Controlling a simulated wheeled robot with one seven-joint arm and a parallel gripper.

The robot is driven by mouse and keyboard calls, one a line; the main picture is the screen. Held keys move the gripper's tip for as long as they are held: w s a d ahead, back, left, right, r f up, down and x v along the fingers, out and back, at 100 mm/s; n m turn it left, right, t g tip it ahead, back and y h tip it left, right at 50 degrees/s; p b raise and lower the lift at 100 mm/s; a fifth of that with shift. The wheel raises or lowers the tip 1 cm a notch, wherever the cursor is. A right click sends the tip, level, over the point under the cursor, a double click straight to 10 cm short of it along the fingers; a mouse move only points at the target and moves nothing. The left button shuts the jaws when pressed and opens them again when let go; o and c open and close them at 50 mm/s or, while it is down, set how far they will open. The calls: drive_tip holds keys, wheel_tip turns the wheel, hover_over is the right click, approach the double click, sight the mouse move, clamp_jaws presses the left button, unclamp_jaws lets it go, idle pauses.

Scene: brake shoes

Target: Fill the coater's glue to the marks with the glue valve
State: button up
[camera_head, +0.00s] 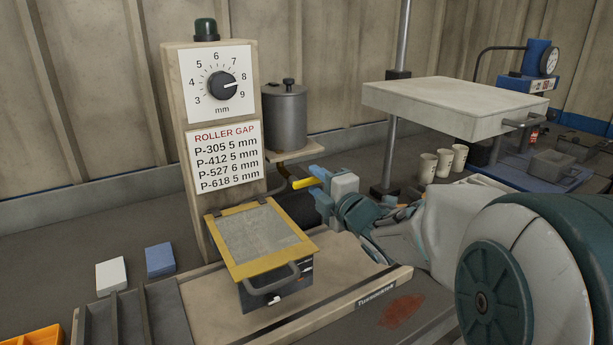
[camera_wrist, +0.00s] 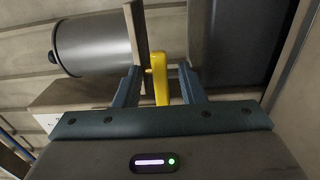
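The coater has a wooden post with a gap dial (camera_head: 222,84) and a yellow-framed mesh cover (camera_head: 262,240) with a grey handle. A grey lidded glue pot (camera_head: 285,115) stands on a small shelf beside the post; it also shows in the wrist view (camera_wrist: 92,45). The yellow valve lever (camera_head: 303,183) sticks out below the shelf. My gripper (camera_head: 318,188) is at the lever. In the wrist view the lever (camera_wrist: 161,85) stands between my two open fingers, with gaps on both sides. The glue level and its marks are not visible.
A card (camera_head: 226,158) on the post lists roller gaps. A white block (camera_head: 112,275) and a blue block (camera_head: 160,260) lie at left. Paper cups (camera_head: 443,162) stand behind my arm. A pale raised slab (camera_head: 455,104) is at right, near a blue gauge device (camera_head: 538,65).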

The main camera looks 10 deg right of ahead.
sight(309, 185)
drive_tip(key=shift+x, duration=1.75)
clamp_jaws()
drive_tip(key=shift+f+m+b, duration=0.6)
drive_tip(key=shift+m+b, duration=0.5)
drive_tip(key=shift+b, duration=0.15)
drive_tip(key=shift+s+a+f+m+b, duration=0.15)
drive_tip(key=shift+m+b, duration=0.25)
drive_tip(key=shift+m, duration=0.4)
drive_tip(key=shift+w+a+f+m+b, duration=0.15)
drive_tip(key=shift+m+b, duration=0.25)
drive_tip(key=shift+m, duration=0.4)
drive_tip(key=shift+d, duration=0.1)
unclamp_jaws()
drive_tip(key=shift+s, duration=0.15)
drive_tip(key=v, duration=1.3)
drive_tip(key=shift+s+p, duration=0.3)
drive_tip(key=shift+s, duration=0.1)
